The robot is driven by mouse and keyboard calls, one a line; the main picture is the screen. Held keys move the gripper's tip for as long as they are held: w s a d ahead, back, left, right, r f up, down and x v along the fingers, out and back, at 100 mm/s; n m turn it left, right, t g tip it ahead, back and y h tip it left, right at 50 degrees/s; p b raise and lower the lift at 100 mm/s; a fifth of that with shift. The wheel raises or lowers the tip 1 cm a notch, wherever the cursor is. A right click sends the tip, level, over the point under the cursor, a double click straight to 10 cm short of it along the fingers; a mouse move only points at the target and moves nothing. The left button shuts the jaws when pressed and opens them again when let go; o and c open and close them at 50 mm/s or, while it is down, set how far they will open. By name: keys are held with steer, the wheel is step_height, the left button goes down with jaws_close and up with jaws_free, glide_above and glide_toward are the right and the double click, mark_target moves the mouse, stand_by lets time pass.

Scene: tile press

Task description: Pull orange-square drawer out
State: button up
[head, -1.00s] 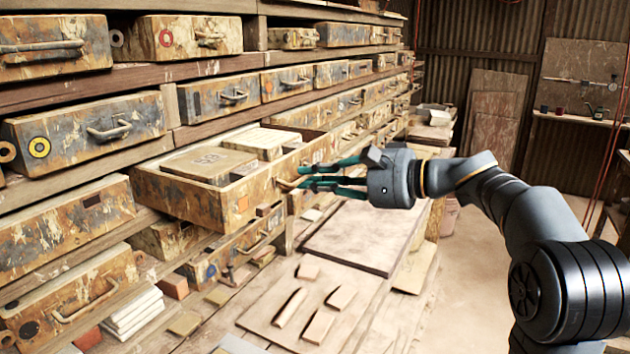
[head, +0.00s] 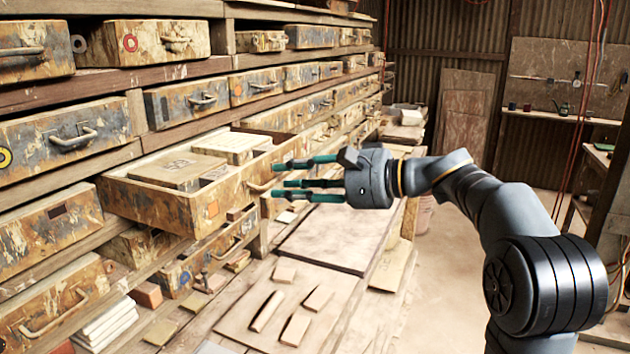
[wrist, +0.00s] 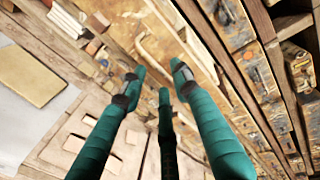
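The orange-square drawer (head: 165,205) stands pulled out from the shelf rack, with its paint-worn front facing right. Its orange square (head: 213,209) is near the front's left end. Flat tile-like slabs (head: 180,170) lie inside it. Its curved handle (head: 262,186) is just left of my gripper's fingertips in the head view. My gripper (head: 279,182) has its teal fingers spread, with nothing between them. In the wrist view the handle (wrist: 150,52) shows just beyond the spread fingertips, apparently apart from them.
Other drawers surround it, including one below (head: 205,262) and the yellow-ring drawer (head: 65,138) at left. A bench (head: 325,235) with loose tiles (head: 295,330) lies under my gripper. Open floor (head: 440,265) is to the right.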

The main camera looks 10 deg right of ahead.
steer(key=v, duration=1.1)
steer(key=shift+a, duration=0.1)
steer(key=x, duration=1.1)
steer(key=shift+w+a+f, duration=0.1)
steer(key=shift+w+a, duration=0.1)
steer(key=shift+a, duration=0.05)
steer(key=shift+w+a, duration=0.2)
steer(key=shift+a, duration=0.1)
steer(key=shift+d, duration=0.15)
steer(key=shift+s+d, duration=0.2)
steer(key=v, duration=0.7)
